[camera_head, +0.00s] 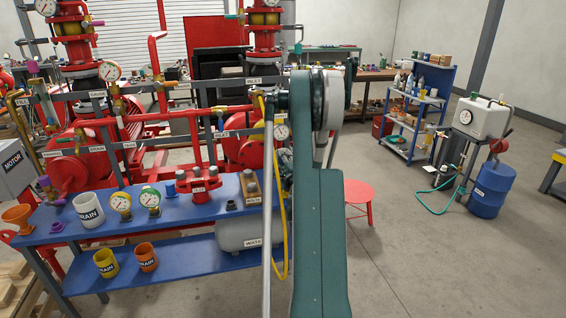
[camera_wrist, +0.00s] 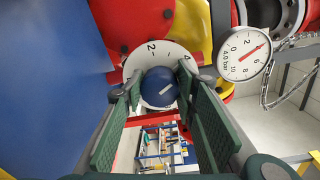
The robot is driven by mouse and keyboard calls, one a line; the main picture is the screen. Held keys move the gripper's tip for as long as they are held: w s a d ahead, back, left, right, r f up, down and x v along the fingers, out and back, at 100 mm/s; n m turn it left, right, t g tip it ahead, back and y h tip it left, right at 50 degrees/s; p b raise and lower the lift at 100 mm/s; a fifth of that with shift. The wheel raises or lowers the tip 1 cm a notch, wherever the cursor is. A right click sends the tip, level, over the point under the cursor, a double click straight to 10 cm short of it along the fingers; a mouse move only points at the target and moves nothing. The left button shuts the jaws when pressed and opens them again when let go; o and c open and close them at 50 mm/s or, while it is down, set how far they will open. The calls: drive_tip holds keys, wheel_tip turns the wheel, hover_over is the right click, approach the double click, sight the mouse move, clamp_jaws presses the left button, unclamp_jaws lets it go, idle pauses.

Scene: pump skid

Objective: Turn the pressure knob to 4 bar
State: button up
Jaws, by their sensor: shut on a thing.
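The pressure knob (camera_wrist: 159,87) is a round blue knob with a short white mark, in the middle of the wrist view. The mark slants up to the right. A white scale plate (camera_wrist: 140,58) lies behind it, with 2 above the knob and 4 to the upper right. My gripper (camera_wrist: 160,84) has its green-padded fingers on both sides of the knob and is shut on it. A white gauge (camera_wrist: 243,54) at the upper right bears the text "4.0 bar"; its red needle points up and right, near 4. In the head view my arm hides the knob and gripper.
A blue bench (camera_head: 105,222) with cups and gauges stands at left in the head view. Red pipes (camera_head: 180,120) run behind it. A yellow hose (camera_head: 283,255) hangs beside my arm. A red stool (camera_head: 358,191) stands to the right, with open floor beyond it.

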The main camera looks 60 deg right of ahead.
drive_tip(key=o, duration=0.9)
drive_tip(key=shift+v, duration=6)
